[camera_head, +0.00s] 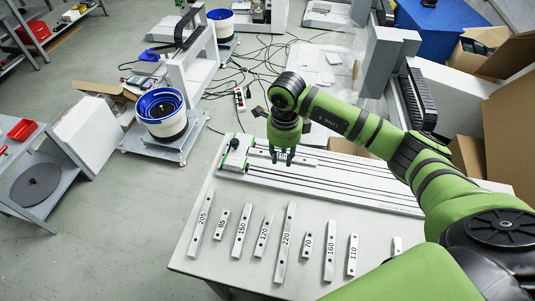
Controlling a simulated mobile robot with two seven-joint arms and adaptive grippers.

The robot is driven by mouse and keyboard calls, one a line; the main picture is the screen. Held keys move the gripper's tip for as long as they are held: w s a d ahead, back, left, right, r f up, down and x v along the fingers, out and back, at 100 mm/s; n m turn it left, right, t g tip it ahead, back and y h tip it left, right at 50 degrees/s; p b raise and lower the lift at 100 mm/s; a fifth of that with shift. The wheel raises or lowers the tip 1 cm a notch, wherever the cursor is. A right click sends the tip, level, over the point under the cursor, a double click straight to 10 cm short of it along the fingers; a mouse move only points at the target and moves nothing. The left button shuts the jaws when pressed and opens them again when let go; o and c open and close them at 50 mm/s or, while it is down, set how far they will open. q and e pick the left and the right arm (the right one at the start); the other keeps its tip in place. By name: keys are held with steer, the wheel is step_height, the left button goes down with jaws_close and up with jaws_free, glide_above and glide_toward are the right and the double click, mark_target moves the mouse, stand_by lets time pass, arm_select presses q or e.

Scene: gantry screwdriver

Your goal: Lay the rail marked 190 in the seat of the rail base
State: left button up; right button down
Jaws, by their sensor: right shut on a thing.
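My right gripper (283,159) points down over the rail base (345,190), near its left end. It is shut on a light metal rail (304,161) that lies roughly along the base, at or just above it. The mark on this rail is too small and partly covered to read surely. I cannot tell whether the rail touches the seat, since the gripper hides its middle. The rail base is a long, light grooved plate along the back of the white table, with a green-edged block (235,152) at its left end. My left gripper is not in view.
Several marked rails lie apart in a row at the front of the table (205,255), among them 205 (201,222), 150 (242,232), 220 (286,243) and 160 (330,251). One short rail (397,244) at the right is partly hidden by my arm.

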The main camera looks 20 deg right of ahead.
mark_target(281, 177)
steer(key=shift+f, duration=0.35)
steer(key=shift+d+f+b, duration=0.1)
steer(key=shift+f+b, duration=0.55)
steer(key=shift+b, duration=0.05)
step_height(281, 177, down, 4)
steer(key=b, duration=0.2)
steer(key=shift+r+b, duration=0.15)
steer(key=shift+b, duration=0.15)
steer(key=shift+f+b, duration=0.5)
steer(key=shift+f, duration=0.05)
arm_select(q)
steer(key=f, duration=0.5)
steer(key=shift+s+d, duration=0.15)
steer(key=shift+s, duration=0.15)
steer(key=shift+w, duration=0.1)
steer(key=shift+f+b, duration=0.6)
arm_select(e)
steer(key=shift+f, duration=0.5)
steer(key=c, duration=0.9)
jaws_free()
